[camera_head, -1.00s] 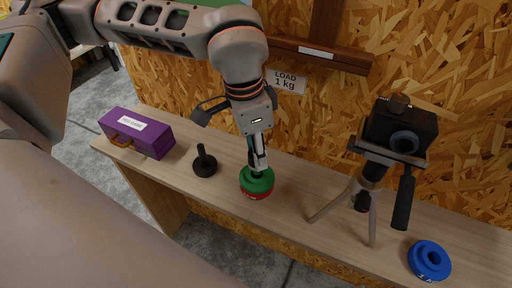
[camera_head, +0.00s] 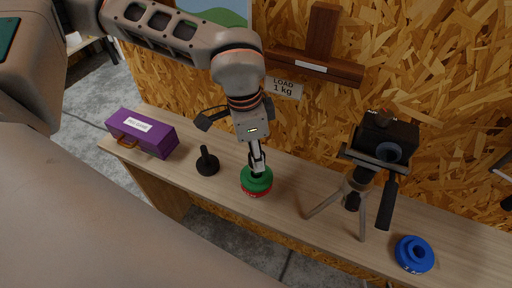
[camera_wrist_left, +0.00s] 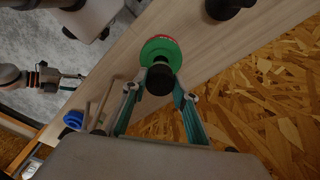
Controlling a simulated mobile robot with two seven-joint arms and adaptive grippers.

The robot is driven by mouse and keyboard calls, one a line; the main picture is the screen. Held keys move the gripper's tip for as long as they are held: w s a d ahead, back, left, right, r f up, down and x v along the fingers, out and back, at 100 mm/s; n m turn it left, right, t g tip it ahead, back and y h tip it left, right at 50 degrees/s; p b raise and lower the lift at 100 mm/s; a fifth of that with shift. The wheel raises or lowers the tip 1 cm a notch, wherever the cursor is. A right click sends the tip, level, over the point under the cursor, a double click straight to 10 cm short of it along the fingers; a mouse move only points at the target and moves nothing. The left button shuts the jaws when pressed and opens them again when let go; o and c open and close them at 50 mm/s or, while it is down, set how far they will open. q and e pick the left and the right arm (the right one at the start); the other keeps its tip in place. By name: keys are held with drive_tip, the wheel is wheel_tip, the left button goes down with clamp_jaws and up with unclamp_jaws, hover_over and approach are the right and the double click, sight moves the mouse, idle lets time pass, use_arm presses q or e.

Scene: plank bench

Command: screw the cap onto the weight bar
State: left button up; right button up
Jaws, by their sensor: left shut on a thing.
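My left gripper (camera_head: 257,171) points down over a green disc (camera_head: 256,184), stacked on a red disc (camera_head: 254,194). It is shut on a black cap (camera_wrist_left: 159,79), which shows between its fingertips in the left wrist view, over the green disc (camera_wrist_left: 161,52). The weight bar under the cap is hidden by the cap and discs; I cannot tell how far the cap is seated. My right gripper (camera_wrist_left: 74,81) shows small at the left of the wrist view, its fingers apart and empty.
A black post on a round base (camera_head: 207,164) stands left of the stack. A purple box (camera_head: 143,134) lies farther left. A camera on a tripod (camera_head: 383,141) and a blue disc (camera_head: 414,254) are to the right. The plank bench (camera_head: 310,187) runs along a chipboard wall.

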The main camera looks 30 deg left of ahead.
idle(0.3)
use_arm(q)
drive_tip(key=o, duration=1.1)
drive_tip(key=shift+o, duration=0.3)
